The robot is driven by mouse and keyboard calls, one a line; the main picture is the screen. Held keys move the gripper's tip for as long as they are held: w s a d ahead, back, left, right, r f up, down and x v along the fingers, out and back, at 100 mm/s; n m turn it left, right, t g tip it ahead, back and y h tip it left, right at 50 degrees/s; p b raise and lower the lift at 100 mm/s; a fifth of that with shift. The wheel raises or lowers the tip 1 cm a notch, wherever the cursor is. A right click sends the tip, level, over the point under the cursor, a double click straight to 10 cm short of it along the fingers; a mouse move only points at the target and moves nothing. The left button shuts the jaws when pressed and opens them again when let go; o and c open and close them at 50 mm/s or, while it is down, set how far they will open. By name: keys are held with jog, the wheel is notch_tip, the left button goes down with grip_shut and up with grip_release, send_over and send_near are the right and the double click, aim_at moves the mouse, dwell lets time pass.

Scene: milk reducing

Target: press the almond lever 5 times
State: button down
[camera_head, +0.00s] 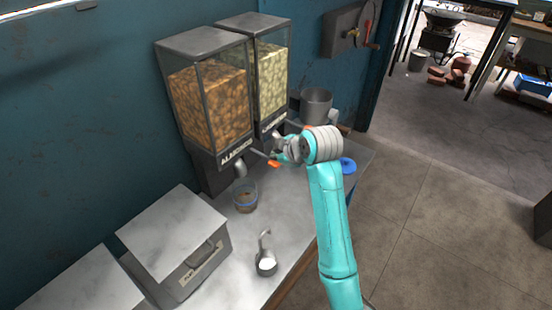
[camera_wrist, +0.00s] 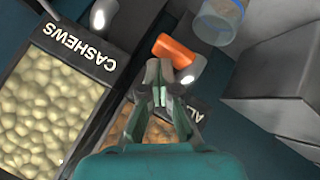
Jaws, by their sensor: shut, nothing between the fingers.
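The almond dispenser (camera_head: 208,100) is a tall clear-sided bin of brown nuts with an ALMONDS label, standing against the blue wall. Its orange-tipped lever (camera_head: 273,163) sticks out at the front. The orange tip also shows in the wrist view (camera_wrist: 175,50), just ahead of my fingertips. My gripper (camera_head: 281,153) is shut and empty, close beside the lever; I cannot tell whether it touches. In the wrist view my gripper (camera_wrist: 163,75) partly hides the almond label. A clear cup (camera_head: 245,203) with something brown low inside stands under the almond spout (camera_head: 240,170).
The cashew dispenser (camera_head: 273,75) stands right beside the almond one, with its own orange lever (camera_head: 304,127). A metal pot (camera_head: 316,102) is behind my arm. A scoop with white contents (camera_head: 266,262) and a grey lidded box (camera_head: 190,245) are on the counter. A blue-lidded container (camera_head: 348,166) is right.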

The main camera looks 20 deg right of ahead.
jog(key=shift+f, duration=0.7)
dwell(0.5)
jog(key=shift+r, duration=1.75)
jog(key=shift+r, duration=0.1)
jog(key=shift+r, duration=2.4)
notch_tip(320, 180, up, 4)
jog(key=shift+f, duration=0.1)
jog(key=shift+f, duration=0.1)
